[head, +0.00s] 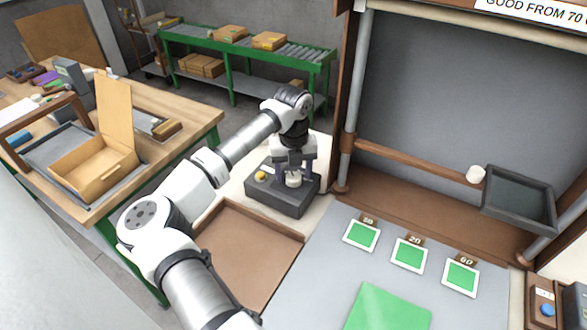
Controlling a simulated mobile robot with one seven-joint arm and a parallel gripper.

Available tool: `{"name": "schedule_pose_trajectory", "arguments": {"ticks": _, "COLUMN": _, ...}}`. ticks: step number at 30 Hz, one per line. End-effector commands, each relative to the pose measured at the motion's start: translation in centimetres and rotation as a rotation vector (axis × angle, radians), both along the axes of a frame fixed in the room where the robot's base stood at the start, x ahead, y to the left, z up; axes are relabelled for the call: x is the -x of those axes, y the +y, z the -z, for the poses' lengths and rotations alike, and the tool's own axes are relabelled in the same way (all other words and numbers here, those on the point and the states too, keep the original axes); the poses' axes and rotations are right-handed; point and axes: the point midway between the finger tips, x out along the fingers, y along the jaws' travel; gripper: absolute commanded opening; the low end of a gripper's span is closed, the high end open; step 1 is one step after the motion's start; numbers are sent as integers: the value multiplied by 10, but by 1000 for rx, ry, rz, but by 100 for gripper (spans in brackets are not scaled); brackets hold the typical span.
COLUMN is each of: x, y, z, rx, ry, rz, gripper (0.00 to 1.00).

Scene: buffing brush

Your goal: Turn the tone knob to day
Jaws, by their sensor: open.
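A dark grey box (283,202) stands on the pale surface in the middle of the head view. It has a yellow button (260,175) on its left part and a pale round knob (293,181) on its top. My gripper (294,172) points down over the box with its dark fingers spread around the knob. The fingers are open, and I cannot tell whether they touch the knob. The labels on the box, and which way the knob points, are too small or hidden to read.
A brown tray (246,254) lies in front of the box. Green cards (409,254) with number tags lie on the grey mat to the right. A brown-framed panel (450,90) with a grey tray (520,199) rises behind. A wooden table with an open carton (95,172) is at left.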

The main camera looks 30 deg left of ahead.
Motion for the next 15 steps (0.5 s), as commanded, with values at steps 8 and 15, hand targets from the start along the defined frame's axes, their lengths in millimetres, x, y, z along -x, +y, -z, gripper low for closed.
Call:
{"name": "schedule_pose_trajectory", "arguments": {"ticks": 8, "x": 0, "y": 0, "z": 9, "rx": -1, "ry": -1, "rz": 0, "gripper": 59}}
{"name": "schedule_pose_trajectory", "arguments": {"ticks": 15, "x": 0, "y": 0, "z": 8, "rx": -1, "ry": -1, "rz": 0, "gripper": 45}}
